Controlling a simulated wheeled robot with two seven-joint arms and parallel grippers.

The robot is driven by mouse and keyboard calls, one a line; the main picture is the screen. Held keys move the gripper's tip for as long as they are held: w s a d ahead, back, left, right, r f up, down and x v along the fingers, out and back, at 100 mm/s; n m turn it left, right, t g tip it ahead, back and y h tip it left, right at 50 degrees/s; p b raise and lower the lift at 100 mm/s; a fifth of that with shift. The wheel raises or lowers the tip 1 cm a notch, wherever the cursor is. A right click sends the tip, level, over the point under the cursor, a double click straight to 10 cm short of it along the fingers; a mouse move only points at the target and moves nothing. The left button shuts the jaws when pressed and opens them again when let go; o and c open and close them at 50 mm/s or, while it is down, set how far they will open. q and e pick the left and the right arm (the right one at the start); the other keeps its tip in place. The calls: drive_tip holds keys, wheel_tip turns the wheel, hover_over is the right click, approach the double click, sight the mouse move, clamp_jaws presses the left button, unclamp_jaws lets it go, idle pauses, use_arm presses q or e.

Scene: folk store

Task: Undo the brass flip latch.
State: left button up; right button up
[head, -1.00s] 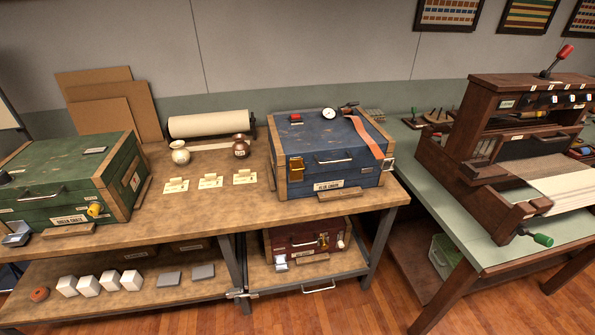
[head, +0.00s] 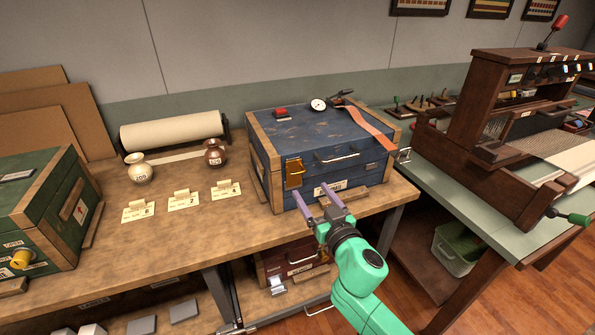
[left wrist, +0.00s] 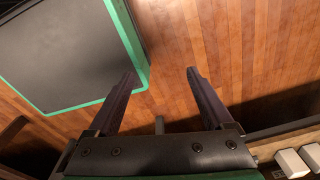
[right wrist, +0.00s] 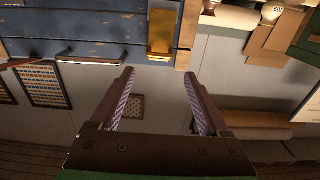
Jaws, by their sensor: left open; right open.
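The brass flip latch (head: 294,173) is on the left part of the front face of a blue wooden chest (head: 300,133), which stands on the workbench. The latch also shows near the top of the right wrist view (right wrist: 162,33), ahead of my fingers. My right gripper (head: 317,194) is open and empty in front of the chest, below and right of the latch and apart from it. Its spread fingers show in the right wrist view (right wrist: 159,73). My left gripper (left wrist: 162,73) is open and empty over the wooden floor; it is outside the head view.
The chest front has a handle (head: 337,158) and a label. A green chest (head: 40,205) stands further left. A red case (head: 290,262) sits on the lower shelf. A loom (head: 510,130) stands right.

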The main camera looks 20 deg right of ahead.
sight(298, 173)
drive_tip(key=w, duration=0.9)
drive_tip(key=shift+w+a+f, duration=0.1)
drive_tip(key=shift+w+a, duration=0.3)
use_arm(q)
drive_tip(key=shift+w+a+r, duration=0.1)
drive_tip(key=shift+w+r, duration=0.35)
drive_tip(key=shift+w, duration=0.2)
use_arm(e)
clamp_jaws()
